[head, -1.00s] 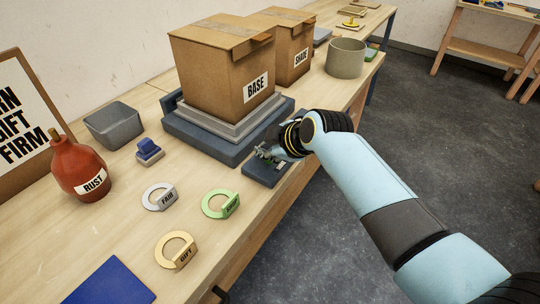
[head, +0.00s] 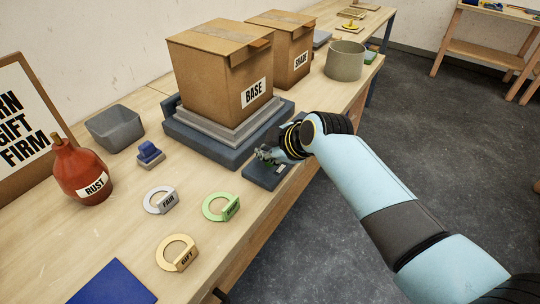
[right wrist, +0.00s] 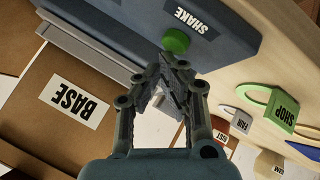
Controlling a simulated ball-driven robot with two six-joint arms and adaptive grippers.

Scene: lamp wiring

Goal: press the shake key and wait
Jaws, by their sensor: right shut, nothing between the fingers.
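The shake key is a round green button (right wrist: 176,40) beside a SHAKE label (right wrist: 191,21) on a dark blue panel (right wrist: 235,38). The panel also shows in the head view (head: 262,179) at the bench's front edge, partly covered by my right gripper. My right gripper (head: 264,154) is shut and empty over this panel. In the right wrist view its fingertips (right wrist: 174,62) are close to the green button; I cannot tell whether they touch it. The BASE box (head: 218,75) stands on a grey stepped plate on a dark blue platform (head: 205,142). My left gripper is not recognisable in view.
The SHADE box (head: 290,50) and a grey round pot (head: 345,62) stand farther along the bench. Nearer are a red RUST jar (head: 78,165), a grey bin (head: 115,130), FAIR (head: 152,205), SHOP (head: 215,212) and GIFT (head: 170,262) rings, and a blue mat (head: 112,285).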

